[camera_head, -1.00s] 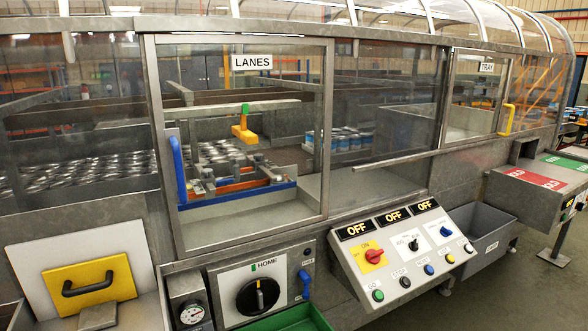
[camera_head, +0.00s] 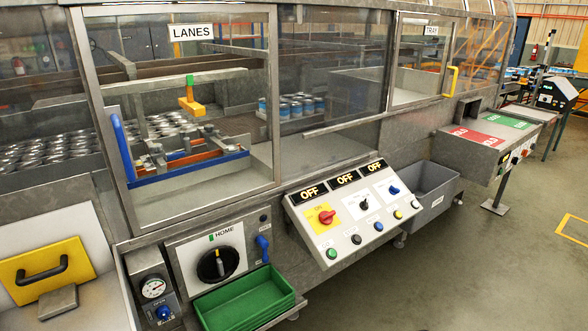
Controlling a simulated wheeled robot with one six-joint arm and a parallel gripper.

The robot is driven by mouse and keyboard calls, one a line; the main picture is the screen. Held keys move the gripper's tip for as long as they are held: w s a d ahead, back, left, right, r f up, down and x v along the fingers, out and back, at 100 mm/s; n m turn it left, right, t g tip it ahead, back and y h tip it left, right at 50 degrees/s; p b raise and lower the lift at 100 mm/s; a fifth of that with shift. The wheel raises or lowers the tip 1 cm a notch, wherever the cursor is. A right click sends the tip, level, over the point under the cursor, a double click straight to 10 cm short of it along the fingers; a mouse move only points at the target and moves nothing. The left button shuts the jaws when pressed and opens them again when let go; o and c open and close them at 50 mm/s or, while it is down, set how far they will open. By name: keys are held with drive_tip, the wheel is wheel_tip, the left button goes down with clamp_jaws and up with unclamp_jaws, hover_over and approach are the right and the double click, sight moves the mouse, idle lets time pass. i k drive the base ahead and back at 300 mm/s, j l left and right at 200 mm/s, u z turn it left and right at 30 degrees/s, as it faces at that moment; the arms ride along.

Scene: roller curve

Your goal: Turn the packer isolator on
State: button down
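A sloped grey control panel (camera_head: 350,208) stands at the middle of the view. On its left part is a red rotary switch (camera_head: 326,217) on a yellow plate (camera_head: 318,222), with a small ON mark above the knob. This looks like an isolator; no packer label is readable. The display above it (camera_head: 310,192) reads OFF. Two more displays, the middle one (camera_head: 344,180) and the right one (camera_head: 375,168), also read OFF. A black selector (camera_head: 364,204) and a blue selector (camera_head: 394,190) sit to the right. My gripper is not in view.
Below the switches is a row of coloured buttons, with a green one (camera_head: 331,253) at the left. A green tray (camera_head: 245,300) juts out at lower left, beside the HOME dial (camera_head: 217,264). A grey bin (camera_head: 432,190) stands right of the panel. Open floor (camera_head: 480,270) lies at lower right.

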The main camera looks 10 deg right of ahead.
sight(326, 218)
drive_tip(key=i+l+u, duration=0.1)
drive_tip(key=i, duration=0.4)
drive_tip(key=i+l+u, duration=0.1)
drive_tip(key=i, duration=0.4)
drive_tip(key=i+l+u, duration=0.15)
drive_tip(key=i, duration=0.35)
drive_tip(key=l, duration=0.05)
